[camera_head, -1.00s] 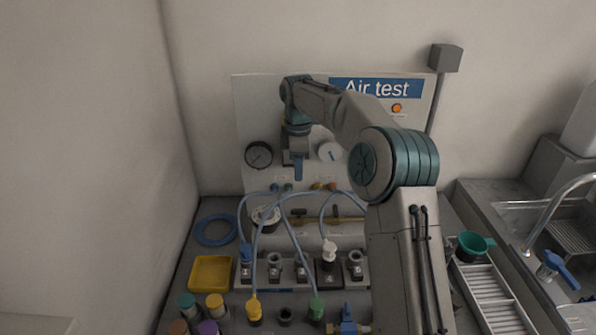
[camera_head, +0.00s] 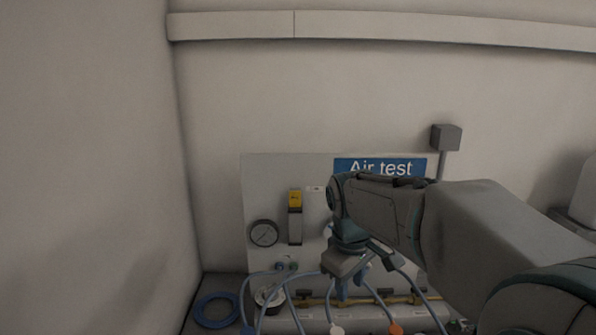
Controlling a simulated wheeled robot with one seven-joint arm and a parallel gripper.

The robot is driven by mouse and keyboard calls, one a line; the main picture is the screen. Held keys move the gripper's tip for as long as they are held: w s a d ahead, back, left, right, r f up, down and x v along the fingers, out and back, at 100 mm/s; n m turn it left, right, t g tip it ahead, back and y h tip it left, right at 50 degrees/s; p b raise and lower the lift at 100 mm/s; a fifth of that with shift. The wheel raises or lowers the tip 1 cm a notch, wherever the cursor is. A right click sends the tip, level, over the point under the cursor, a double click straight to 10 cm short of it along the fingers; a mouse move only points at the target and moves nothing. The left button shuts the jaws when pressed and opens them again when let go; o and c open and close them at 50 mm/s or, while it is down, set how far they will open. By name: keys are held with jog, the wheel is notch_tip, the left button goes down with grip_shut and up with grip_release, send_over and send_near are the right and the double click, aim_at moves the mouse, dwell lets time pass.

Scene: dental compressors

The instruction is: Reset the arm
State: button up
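My arm reaches in from the lower right, and its wrist bends down in front of the Air test panel (camera_head: 272,180). My gripper (camera_head: 349,284) points downward in front of the panel's lower part, above the hoses and the brass pipe (camera_head: 318,301). The arm covers the middle and right part of the panel.
A gauge (camera_head: 264,234) and a yellow-topped unit (camera_head: 295,200) are on the panel's left side. A blue ring (camera_head: 216,310) lies at the bench's left. Blue hoses (camera_head: 248,290) loop below the panel. A grey box (camera_head: 446,137) stands at upper right.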

jog(key=s+d+f+m, duration=0.1)
jog(key=s+f+m, duration=0.1)
jog(key=s, duration=0.3)
jog(key=s+d+f+m, duration=0.2)
jog(key=s+m, duration=0.1)
jog(key=s, duration=0.3)
jog(key=s+d+f+m+t, duration=0.1)
jog(key=s+d+f+m, duration=0.1)
jog(key=s, duration=0.4)
jog(key=shift+m+y, duration=0.4)
jog(key=shift+m, duration=0.2)
jog(key=shift+f, duration=0.1)
jog(key=shift+c, duration=0.2)
